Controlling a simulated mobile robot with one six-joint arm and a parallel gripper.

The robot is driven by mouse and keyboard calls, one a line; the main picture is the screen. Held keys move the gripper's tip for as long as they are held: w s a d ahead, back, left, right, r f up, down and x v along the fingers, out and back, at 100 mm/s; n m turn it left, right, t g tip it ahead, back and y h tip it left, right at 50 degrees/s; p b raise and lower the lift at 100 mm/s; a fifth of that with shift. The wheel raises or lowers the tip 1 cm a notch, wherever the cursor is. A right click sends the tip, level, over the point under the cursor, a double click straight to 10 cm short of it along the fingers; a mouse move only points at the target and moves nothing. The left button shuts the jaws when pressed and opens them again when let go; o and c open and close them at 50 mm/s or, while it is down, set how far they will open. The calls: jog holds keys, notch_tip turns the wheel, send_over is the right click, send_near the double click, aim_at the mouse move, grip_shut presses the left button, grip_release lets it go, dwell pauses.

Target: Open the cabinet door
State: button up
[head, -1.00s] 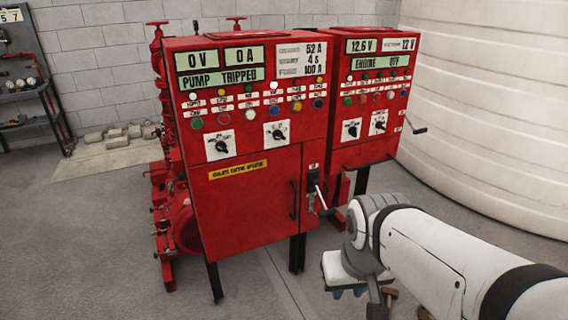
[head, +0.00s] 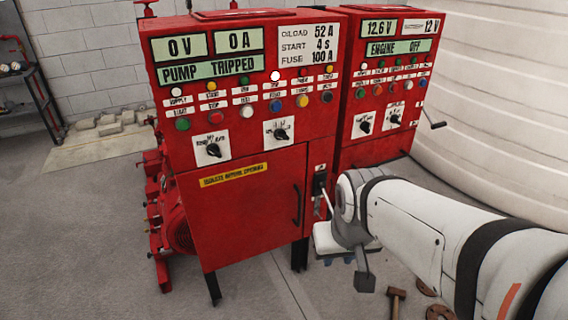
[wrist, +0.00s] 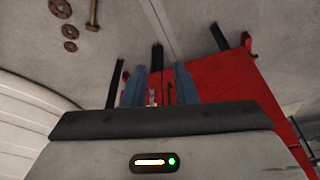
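The red cabinet (head: 250,115) stands at centre in the head view, with a "PUMP TRIPPED" display. Its lower door (head: 240,220) looks closed and flush, with a yellow label (head: 234,175) near its top. A black vertical handle (head: 297,205) is at the door's right edge. A lever switch (head: 320,185) is just right of the door, its rod slanting down. My gripper is low and right of the handle, apart from it, mostly hidden by my wrist in the head view. In the wrist view its two blue fingers (wrist: 158,75) are spread with nothing held between them, red cabinet parts behind.
A second red cabinet (head: 385,85) reading "ENGINE OFF" stands to the right, with a side crank (head: 433,118). A large white tank (head: 500,110) is behind my arm. A hammer (head: 396,300) and rings lie on the floor. The floor at front left is clear.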

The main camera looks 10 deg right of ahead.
jog(key=w+d+f+t+b, duration=0.1)
jog(key=w+f+t+b, duration=0.3)
jog(key=w+f+b, duration=0.45)
jog(key=w+f+t+b, duration=0.3)
jog(key=w+f+t, duration=0.15)
jog(key=w, duration=0.75)
jog(key=n+t+y+b, duration=0.1)
jog(key=t+y+b, duration=0.1)
jog(key=t+b, duration=0.45)
send_near(300, 203)
jog(key=w, duration=0.8)
jog(key=w+a+b, duration=0.1)
jog(key=w, duration=0.1)
jog(key=shift+w+r, duration=0.2)
jog(key=shift+w, duration=0.1)
grip_shut()
